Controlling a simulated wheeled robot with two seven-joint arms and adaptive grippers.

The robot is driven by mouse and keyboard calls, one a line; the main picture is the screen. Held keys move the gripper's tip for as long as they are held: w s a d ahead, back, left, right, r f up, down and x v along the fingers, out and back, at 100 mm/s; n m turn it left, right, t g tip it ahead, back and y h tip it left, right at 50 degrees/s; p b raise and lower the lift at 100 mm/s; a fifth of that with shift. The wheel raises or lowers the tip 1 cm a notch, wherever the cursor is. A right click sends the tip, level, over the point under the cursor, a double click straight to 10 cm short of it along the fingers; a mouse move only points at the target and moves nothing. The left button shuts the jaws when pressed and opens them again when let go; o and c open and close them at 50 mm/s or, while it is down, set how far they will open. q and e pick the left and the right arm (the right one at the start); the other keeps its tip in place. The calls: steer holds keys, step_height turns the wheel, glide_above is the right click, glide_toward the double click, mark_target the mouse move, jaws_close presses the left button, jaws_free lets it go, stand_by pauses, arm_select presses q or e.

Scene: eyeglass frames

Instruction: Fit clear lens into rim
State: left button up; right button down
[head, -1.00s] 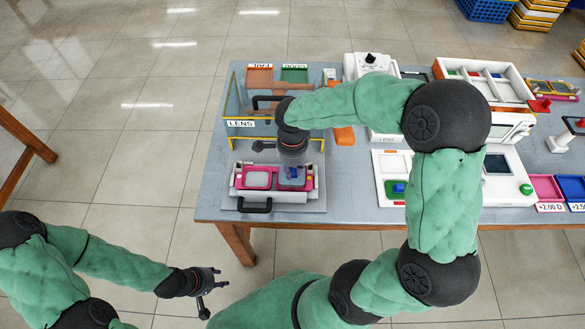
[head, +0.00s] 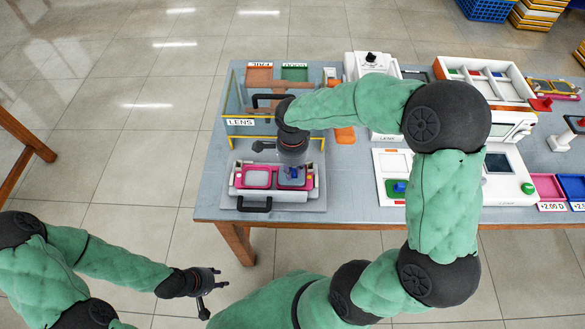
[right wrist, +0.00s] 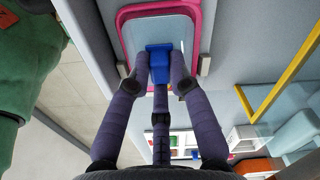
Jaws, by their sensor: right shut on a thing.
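The frame front has two pink rims in a grey fixture at the table's front left. The left rim (head: 258,178) shows a pale inside. The right rim (head: 308,181) is partly under my right gripper (head: 291,171). In the right wrist view, my right gripper (right wrist: 160,73) is shut on a blue grip block (right wrist: 158,58) that stands on the clear lens (right wrist: 143,32). The lens lies within or just over the pink rim (right wrist: 202,12); I cannot tell whether it is fully seated. My left gripper (head: 214,286) is open and empty, off the table in front.
A black handle (head: 254,205) is at the fixture's front. A white station (head: 395,190) with a green pad is to the right.

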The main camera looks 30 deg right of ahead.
steer(key=shift+f+b, duration=0.55)
steer(key=shift+f, duration=0.05)
stand_by(1.2)
steer(key=c, duration=1.1)
jaws_free()
steer(key=shift+o, duration=0.2)
step_height(320, 180, up, 12)
